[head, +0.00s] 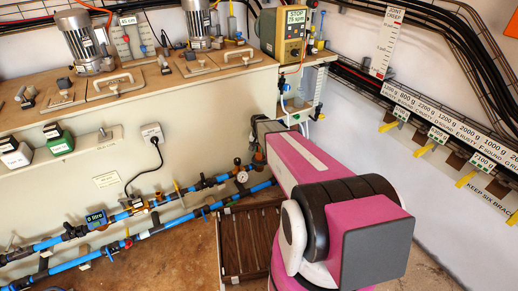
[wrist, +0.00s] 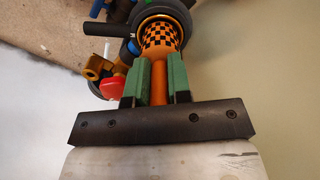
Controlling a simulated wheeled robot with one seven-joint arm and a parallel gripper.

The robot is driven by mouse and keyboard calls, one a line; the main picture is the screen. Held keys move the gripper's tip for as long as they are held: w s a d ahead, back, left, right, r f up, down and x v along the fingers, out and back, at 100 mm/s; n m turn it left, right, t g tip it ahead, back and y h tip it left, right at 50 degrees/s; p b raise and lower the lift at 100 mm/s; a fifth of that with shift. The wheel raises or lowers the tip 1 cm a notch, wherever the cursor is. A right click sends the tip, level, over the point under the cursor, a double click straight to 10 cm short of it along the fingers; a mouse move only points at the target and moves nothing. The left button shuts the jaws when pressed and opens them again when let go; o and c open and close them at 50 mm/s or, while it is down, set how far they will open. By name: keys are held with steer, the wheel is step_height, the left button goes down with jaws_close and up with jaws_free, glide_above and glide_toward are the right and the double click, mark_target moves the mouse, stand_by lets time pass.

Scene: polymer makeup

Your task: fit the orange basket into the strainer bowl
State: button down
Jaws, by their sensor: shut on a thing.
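In the wrist view, my gripper (wrist: 159,64) has green fingers shut on the stem of the orange basket (wrist: 158,38). The basket has a black chequered wall and points away from my gripper. A dark round rim with a side handle, which looks like the strainer bowl (wrist: 134,22), shows at its far end. The basket overlaps this rim; I cannot tell whether it is inside or only in front. In the head view, my pink arm reaches to the pipework by the cabinet and mostly hides my gripper (head: 259,150).
Blue pipes (head: 160,222) with valves and a gauge (head: 242,176) run along the cream cabinet (head: 215,120). A red knob (wrist: 113,88) and an orange fitting (wrist: 96,66) sit left of my fingers in the wrist view. A slatted brown grate (head: 245,240) lies on the floor below.

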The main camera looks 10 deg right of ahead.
steer(key=shift+f, duration=2)
steer(key=c, duration=1)
jaws_free()
steer(key=shift+r, duration=0.1)
step_height(320, 180, up, 10)
steer(key=shift+r, duration=0.25)
steer(key=s+r+n, duration=0.1)
steer(key=s+r, duration=0.2)
steer(key=s, duration=0.4)
steer(key=s+r+n, duration=0.1)
steer(key=s+r, duration=0.1)
steer(key=s, duration=0.5)
steer(key=s+r+n, duration=0.2)
steer(key=s+r, duration=0.1)
steer(key=s, duration=0.4)
steer(key=shift+r, duration=0.3)
